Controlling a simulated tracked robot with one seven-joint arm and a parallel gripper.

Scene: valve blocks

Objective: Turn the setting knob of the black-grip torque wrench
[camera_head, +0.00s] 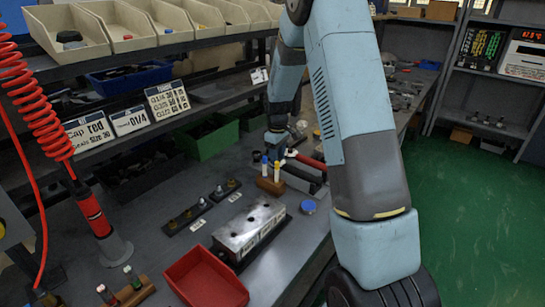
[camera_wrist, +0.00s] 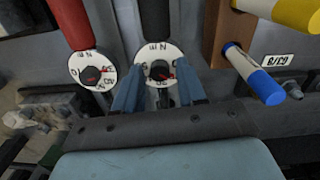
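The black-grip torque wrench (camera_wrist: 156,18) is at the top centre of the wrist view, with its end facing me. Its white dial (camera_wrist: 149,51) carries letters, numbers and a red mark, and the dark setting knob (camera_wrist: 159,71) sits in the middle. My gripper (camera_wrist: 159,92) is open, with one blue finger on each side of the knob, overlapping the lower dial. A gap shows between the fingers; I cannot tell whether they touch the dial. A red-grip wrench (camera_wrist: 72,22) with a similar dial (camera_wrist: 93,72) is to the left. In the head view its red grip (camera_head: 310,160) shows on the bench.
A wooden block (camera_wrist: 215,35) holding a blue-and-white marker (camera_wrist: 252,74) and a yellow one (camera_wrist: 290,12) stands close right of my gripper. In the head view, a metal valve block (camera_head: 249,229), a red tray (camera_head: 207,279) and a blue cap (camera_head: 308,206) are on the bench.

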